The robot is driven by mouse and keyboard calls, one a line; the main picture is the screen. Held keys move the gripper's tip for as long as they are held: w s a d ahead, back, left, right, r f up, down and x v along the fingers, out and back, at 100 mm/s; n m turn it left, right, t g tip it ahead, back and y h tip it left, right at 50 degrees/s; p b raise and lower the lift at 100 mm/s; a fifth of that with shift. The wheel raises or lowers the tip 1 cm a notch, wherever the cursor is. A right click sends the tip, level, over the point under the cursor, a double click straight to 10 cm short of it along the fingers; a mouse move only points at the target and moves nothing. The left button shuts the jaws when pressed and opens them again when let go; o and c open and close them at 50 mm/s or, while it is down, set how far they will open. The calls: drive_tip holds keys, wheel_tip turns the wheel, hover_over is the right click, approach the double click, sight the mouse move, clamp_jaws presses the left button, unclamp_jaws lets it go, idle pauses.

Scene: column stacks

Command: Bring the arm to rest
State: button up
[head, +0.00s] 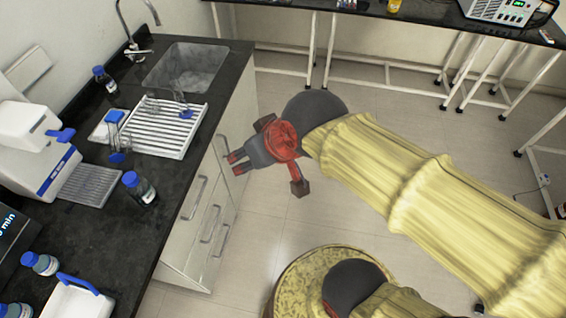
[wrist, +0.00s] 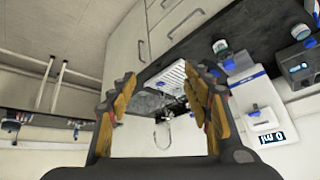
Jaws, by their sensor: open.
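My gripper (head: 236,162) hangs in the air at the end of my yellow-sleeved arm, in front of the white cabinet fronts and left of the open floor. Its fingers point left toward the counter. In the wrist view my gripper (wrist: 160,105) shows its two orange and dark fingers spread wide, with nothing between them but the distant counter and sink. It looks empty and touches nothing that I can see.
The black counter (head: 168,205) at left carries a white drying rack (head: 165,130), blue-capped bottles (head: 138,188) and a white machine (head: 35,150). A sink (head: 185,68) lies at its back. Free floor (head: 245,240) is below my arm. A bench (head: 430,12) stands behind.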

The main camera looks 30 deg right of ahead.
drive_tip(key=s+d+m+g+h, duration=0.1)
drive_tip(key=s+d, duration=0.4)
drive_tip(key=shift+s+d+f+h, duration=0.15)
drive_tip(key=shift+s+f+h, duration=0.05)
drive_tip(key=shift+h, duration=0.1)
wheel_tip(320, 180, down, 3)
drive_tip(key=b, duration=0.3)
drive_tip(key=shift+r, duration=0.25)
drive_tip(key=shift+c, duration=0.7)
